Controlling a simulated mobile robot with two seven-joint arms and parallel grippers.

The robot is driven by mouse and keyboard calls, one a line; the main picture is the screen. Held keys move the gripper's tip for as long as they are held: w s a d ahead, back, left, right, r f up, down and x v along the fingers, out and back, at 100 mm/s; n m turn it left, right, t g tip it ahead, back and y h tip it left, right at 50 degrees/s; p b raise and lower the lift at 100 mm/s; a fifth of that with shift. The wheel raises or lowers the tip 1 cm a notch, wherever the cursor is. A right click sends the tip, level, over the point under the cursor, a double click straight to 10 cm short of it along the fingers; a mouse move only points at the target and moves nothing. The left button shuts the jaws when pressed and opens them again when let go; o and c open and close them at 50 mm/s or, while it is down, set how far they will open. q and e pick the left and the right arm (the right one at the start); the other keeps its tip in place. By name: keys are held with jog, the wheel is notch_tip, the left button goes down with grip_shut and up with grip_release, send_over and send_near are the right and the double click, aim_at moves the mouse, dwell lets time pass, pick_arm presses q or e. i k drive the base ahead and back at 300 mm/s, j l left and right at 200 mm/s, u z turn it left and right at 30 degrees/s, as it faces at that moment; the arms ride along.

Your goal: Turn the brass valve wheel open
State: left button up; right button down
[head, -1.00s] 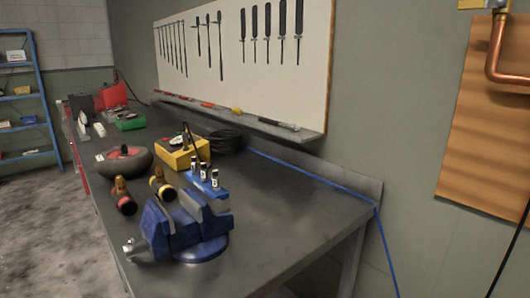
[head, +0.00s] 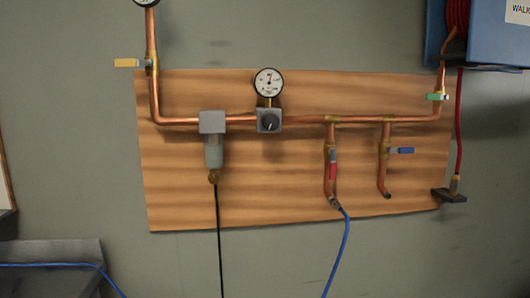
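I cannot make out a brass valve wheel in the head view. Copper pipework (head: 290,119) runs across a wooden board (head: 270,205) on the wall. Its valves show lever handles: a yellow lever (head: 127,63) at the upper left, a green lever (head: 437,97) at the right, a blue lever (head: 402,150) on a short drop pipe and a red lever (head: 333,168) on another drop pipe. A small brass fitting (head: 213,177) sits under the grey filter bowl (head: 213,150); its exact shape is too small to tell. Neither of my grippers is in view.
A regulator with a black knob (head: 269,122) carries a round gauge (head: 269,83). A black line (head: 219,240) and a blue hose (head: 341,255) hang below. A blue box (head: 500,35) with a red hose (head: 459,120) is at right. The bench corner (head: 60,252) is lower left.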

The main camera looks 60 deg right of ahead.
aim_at(214, 178)
jog(key=z, duration=2.1)
